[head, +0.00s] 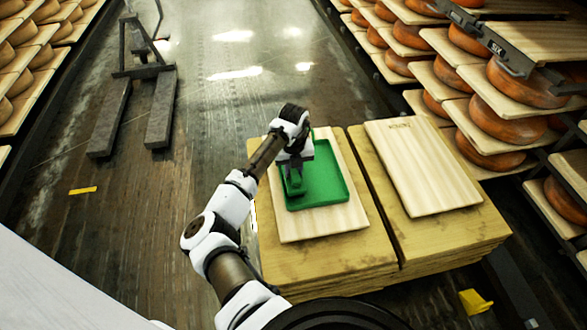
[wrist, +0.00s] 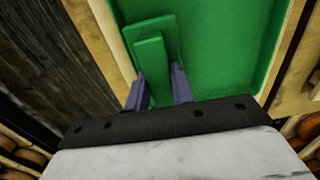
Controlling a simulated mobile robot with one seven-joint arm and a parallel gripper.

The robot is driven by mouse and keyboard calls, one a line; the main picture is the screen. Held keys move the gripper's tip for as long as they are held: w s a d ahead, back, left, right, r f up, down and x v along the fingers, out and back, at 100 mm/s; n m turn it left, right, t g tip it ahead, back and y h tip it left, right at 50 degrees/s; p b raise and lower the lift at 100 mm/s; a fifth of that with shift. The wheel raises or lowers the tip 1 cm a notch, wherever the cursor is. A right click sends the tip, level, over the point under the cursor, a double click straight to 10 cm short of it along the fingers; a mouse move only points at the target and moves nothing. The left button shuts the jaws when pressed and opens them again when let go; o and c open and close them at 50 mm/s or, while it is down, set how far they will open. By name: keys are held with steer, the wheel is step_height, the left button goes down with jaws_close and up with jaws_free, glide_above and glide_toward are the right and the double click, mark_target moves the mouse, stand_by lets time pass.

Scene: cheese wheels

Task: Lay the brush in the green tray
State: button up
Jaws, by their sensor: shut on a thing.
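The green tray (head: 327,185) lies on a pale board on the left stack of boards, and its floor fills much of the wrist view (wrist: 230,45). My gripper (head: 295,166) is over the left part of the tray, pointing down. In the wrist view, my gripper's purple fingers (wrist: 160,88) are shut on the green brush (wrist: 152,58). The brush also shows under my gripper in the head view (head: 295,186). It is inside the tray's outline, near its left rim. I cannot tell whether it touches the tray floor. The fingers hide part of the brush.
A second pale board (head: 422,165) lies bare on the right stack. Shelves of orange cheese wheels (head: 510,95) stand close on the right. A pallet truck (head: 140,95) stands on the floor at the far left. A yellow object (head: 475,302) lies at the lower right.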

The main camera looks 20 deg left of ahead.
steer(key=shift+f, duration=0.1)
steer(key=o, duration=1)
steer(key=shift+c, duration=0.2)
step_height(320, 180, up, 12)
steer(key=shift+r, duration=0.2)
